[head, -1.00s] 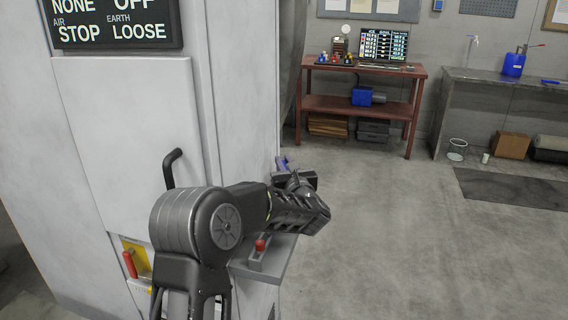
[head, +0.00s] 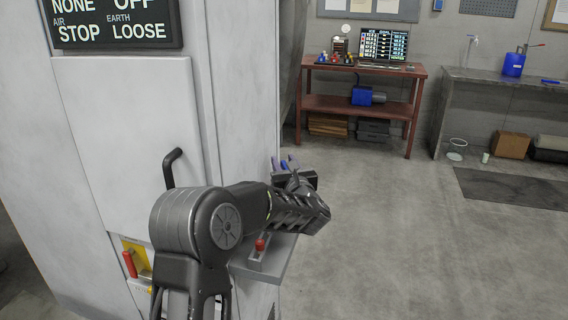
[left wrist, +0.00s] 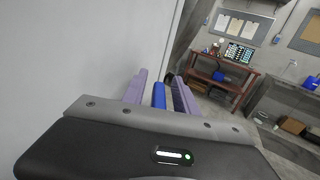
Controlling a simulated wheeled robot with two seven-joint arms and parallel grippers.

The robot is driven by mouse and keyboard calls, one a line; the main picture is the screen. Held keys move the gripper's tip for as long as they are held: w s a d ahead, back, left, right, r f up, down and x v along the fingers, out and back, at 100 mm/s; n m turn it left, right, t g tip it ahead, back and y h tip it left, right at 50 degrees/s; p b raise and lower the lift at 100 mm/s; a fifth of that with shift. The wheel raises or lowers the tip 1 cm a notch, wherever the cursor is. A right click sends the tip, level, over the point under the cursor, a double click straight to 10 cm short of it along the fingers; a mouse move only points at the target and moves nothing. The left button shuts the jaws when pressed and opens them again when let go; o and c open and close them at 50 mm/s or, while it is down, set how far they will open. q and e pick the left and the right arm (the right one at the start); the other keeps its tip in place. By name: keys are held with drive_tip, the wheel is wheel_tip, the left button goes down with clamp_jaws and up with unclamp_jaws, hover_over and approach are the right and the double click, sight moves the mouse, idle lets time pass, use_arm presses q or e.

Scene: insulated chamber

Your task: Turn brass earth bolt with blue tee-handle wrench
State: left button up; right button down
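My left gripper (head: 283,163) reaches past the right edge of the white cabinet in the head view. Its two purple fingers also show in the left wrist view (left wrist: 160,92), standing apart. A blue bar (left wrist: 159,95), which looks like part of the tee-handle wrench, lies between them. A narrow gap shows on each side of it, so the fingers do not look closed on it. The rest of the wrench and the brass earth bolt are hidden. The sign (head: 115,22) on the cabinet reads EARTH LOOSE. My right gripper is not in view.
The white cabinet (head: 125,110) with a black door handle (head: 171,166) fills the left. A small grey shelf (head: 283,262) with a red knob (head: 260,245) juts out under my arm. A red bench (head: 365,72) stands at the back. The floor to the right is open.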

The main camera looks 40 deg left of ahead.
use_arm(q)
drive_tip(key=shift+o, duration=0.3)
drive_tip(key=shift+d+f, duration=0.1)
drive_tip(key=shift+s+d, duration=0.15)
drive_tip(key=shift+s, duration=0.05)
drive_tip(key=b+v, duration=0.2)
drive_tip(key=v, duration=0.4)
drive_tip(key=shift+d, duration=0.1)
drive_tip(key=shift+s+d, duration=0.4)
drive_tip(key=shift+c, duration=0.6)
drive_tip(key=shift+c, duration=0.7)
